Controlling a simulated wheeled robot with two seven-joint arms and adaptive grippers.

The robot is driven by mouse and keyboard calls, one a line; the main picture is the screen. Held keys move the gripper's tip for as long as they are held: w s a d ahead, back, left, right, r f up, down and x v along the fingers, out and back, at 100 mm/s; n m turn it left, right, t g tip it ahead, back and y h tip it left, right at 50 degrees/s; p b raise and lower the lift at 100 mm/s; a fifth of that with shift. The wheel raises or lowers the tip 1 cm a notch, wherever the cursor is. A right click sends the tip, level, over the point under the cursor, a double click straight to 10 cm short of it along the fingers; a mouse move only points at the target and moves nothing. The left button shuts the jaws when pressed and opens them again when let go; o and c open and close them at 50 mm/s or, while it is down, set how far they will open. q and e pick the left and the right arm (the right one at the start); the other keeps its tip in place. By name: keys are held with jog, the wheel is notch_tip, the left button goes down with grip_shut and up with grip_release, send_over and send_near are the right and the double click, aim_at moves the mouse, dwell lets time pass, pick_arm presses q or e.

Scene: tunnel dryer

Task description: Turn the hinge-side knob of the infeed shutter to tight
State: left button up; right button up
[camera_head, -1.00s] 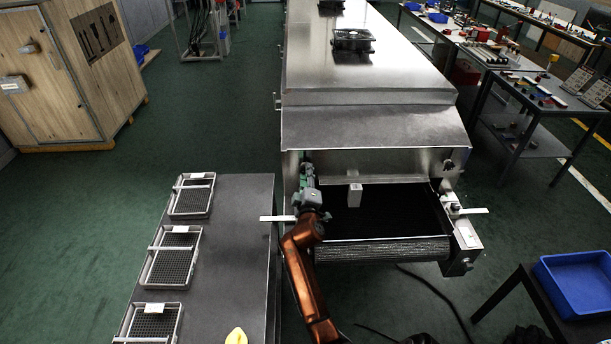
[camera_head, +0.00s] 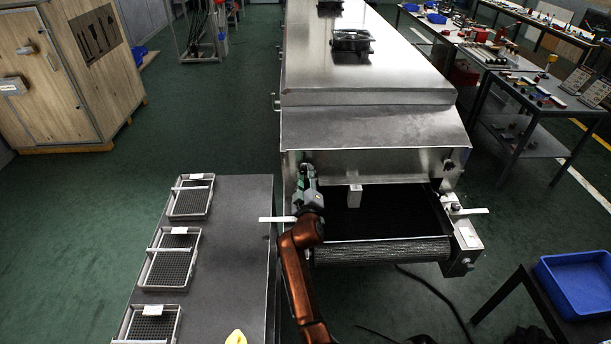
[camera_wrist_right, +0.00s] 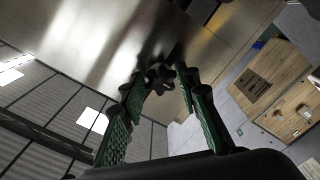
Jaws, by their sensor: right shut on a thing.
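The infeed shutter (camera_head: 375,164) is the steel panel over the dryer's mouth. A dark knob (camera_head: 449,165) shows at its right end. A second dark lobed knob (camera_wrist_right: 159,77) shows in the wrist view, between my right gripper's fingers. My right gripper (camera_head: 308,172) is at the left end of the shutter in the head view, and hides most of that knob there. In the wrist view, the green-padded fingers of the right gripper (camera_wrist_right: 160,84) are closed on the knob's sides. My left gripper is out of view.
The belt's end roller (camera_head: 383,250) lies below the mouth, with a small white block (camera_head: 354,195) hanging over the dark belt. A grey table (camera_head: 235,240) with several wire trays stands left of my arm. A blue bin (camera_head: 580,282) is at lower right.

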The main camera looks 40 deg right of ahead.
jog(key=shift+f, duration=0.3)
jog(key=o, duration=0.8)
jog(key=shift+s, duration=0.1)
jog(key=o, duration=0.4)
jog(key=shift+r, duration=0.2)
jog(key=shift+c, duration=0.2)
jog(key=v, duration=0.7)
jog(key=shift+s, duration=0.15)
jog(key=shift+a, duration=0.15)
